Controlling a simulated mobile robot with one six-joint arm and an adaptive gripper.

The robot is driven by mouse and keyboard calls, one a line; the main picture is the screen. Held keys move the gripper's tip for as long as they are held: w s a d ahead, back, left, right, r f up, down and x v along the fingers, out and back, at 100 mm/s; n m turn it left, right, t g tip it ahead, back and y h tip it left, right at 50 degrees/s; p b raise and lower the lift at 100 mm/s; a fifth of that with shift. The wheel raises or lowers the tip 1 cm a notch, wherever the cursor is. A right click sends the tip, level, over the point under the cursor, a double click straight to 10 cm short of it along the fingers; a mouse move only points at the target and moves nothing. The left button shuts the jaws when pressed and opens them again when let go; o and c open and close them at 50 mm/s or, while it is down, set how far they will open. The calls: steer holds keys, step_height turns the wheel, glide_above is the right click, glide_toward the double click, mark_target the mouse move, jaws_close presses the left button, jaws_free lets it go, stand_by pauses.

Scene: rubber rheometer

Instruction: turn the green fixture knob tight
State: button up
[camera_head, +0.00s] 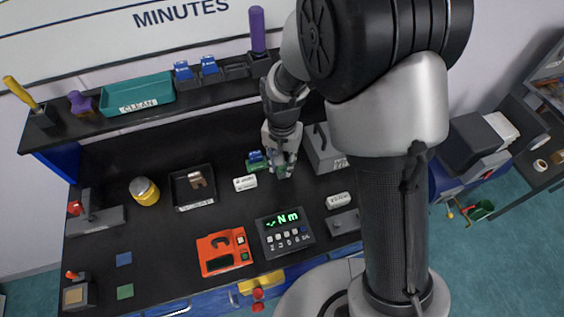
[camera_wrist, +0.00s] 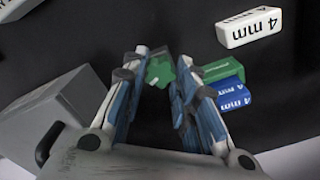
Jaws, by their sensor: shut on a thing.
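The green fixture knob (camera_wrist: 160,71) shows between my fingertips in the wrist view. My gripper (camera_wrist: 158,78) points down at the table with its fingers on either side of the knob, shut on it. In the head view my gripper (camera_head: 282,166) is over the black table, and the knob (camera_head: 281,172) is mostly hidden by the fingers. A green fixture block (camera_wrist: 217,70) with a blue block marked 4 mm (camera_wrist: 231,94) sits right beside the fingers in the wrist view. I cannot tell how tight the knob is.
A white 4 mm label block (camera_wrist: 249,27) lies close by. A grey box (camera_head: 322,150) stands right of my gripper in the head view. A Nm display (camera_head: 284,232) and an orange device (camera_head: 224,252) lie nearer the front. A black tray (camera_head: 194,207) is at left.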

steer(key=shift+m, duration=1)
steer(key=m, duration=0.3)
steer(key=shift+m, duration=0.8)
steer(key=m, duration=0.4)
steer(key=shift+m, duration=0.3)
steer(key=o, duration=0.9)
